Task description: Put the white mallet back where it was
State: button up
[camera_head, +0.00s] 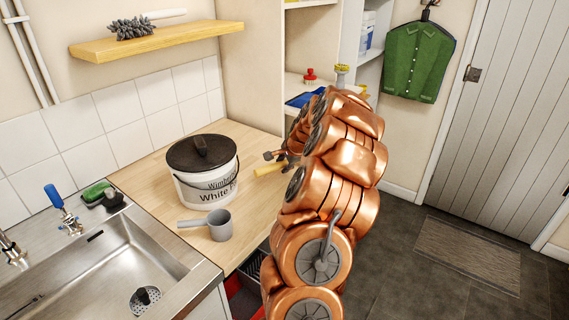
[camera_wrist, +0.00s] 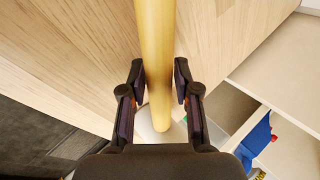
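A pale yellow wooden handle (camera_head: 269,170) lies over the counter at the left side of my gripper (camera_head: 285,157). In the wrist view the handle (camera_wrist: 155,45) runs from the top edge down between the two fingers of my gripper (camera_wrist: 158,75). The fingers stand apart on either side of it, with a narrow gap showing at the right finger. A whitish patch (camera_wrist: 148,126) shows beyond the handle's lower end; I cannot tell if it is the mallet's head. In the head view my arm hides what lies to the right of the handle.
A steel sink (camera_head: 120,262) is at the left. A wall shelf (camera_head: 160,40) holds a dark bristly brush (camera_head: 132,29). Open shelving (camera_head: 295,82) stands behind my arm.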

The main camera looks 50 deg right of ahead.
jog(key=o, duration=0.3)
jog(key=shift+r, duration=0.1)
jog(key=b+v, duration=0.2)
jog(key=v, duration=1)
jog(key=shift+b, duration=0.4)
jog(key=w+a+n+g+y, duration=0.1)
jog(key=w+a+n, duration=0.15)
jog(key=a, duration=0.75)
jog(key=w+a+n+y, duration=0.1)
jog(key=a+n, duration=0.3)
jog(key=a, duration=0.5)
jog(key=s+a+n+g+y, duration=0.1)
jog(key=s+a+n, duration=0.15)
jog(key=a, duration=0.55)
jog(key=s+a+n+g+y, duration=0.1)
jog(key=a+n, duration=0.2)
jog(key=a, duration=0.4)
jog(key=s+a+f+n+g, duration=0.1)
jog(key=s+a+f+n, duration=0.1)
jog(key=s, duration=0.6)
jog(key=s+a+f+n+g+h, duration=0.1)
jog(key=s+a+f+n+g, duration=0.1)
jog(key=s+a+n, duration=0.2)
jog(key=s+a+f+n+g, duration=0.2)
jog(key=s+a+n, duration=0.2)
jog(key=s+a, duration=0.4)
jog(key=s, duration=0.4)
jog(key=shift+h, duration=0.4)
